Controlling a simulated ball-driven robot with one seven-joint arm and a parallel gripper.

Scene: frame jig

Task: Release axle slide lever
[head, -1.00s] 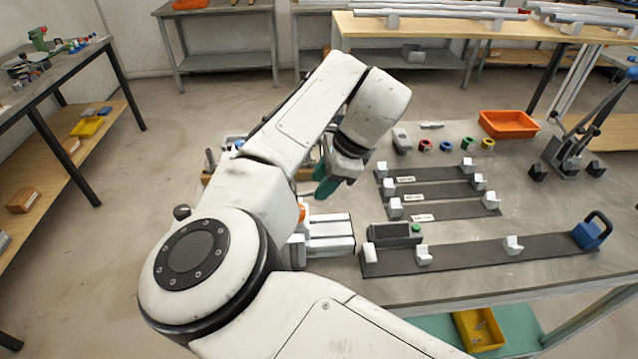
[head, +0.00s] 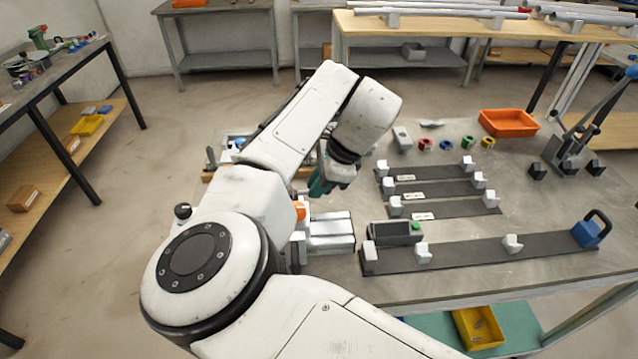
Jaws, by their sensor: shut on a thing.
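My gripper (head: 320,184), with teal fingers, is at the near left part of the grey workbench (head: 560,262), just behind a grey and white slide unit (head: 330,232). Its fingers are close together, shut on the axle slide lever, which is mostly hidden by the fingers and wrist. An orange part (head: 300,210) shows at the left end of the slide unit, beside my arm. My arm covers the left side of this unit.
A dark box with a green button (head: 395,233) stands right of the slide unit. Dark rails with white blocks (head: 445,189) lie further right. A long front rail (head: 470,250) ends at a blue padlock-like block (head: 591,231). An orange tray (head: 508,123) and coloured rings stand behind.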

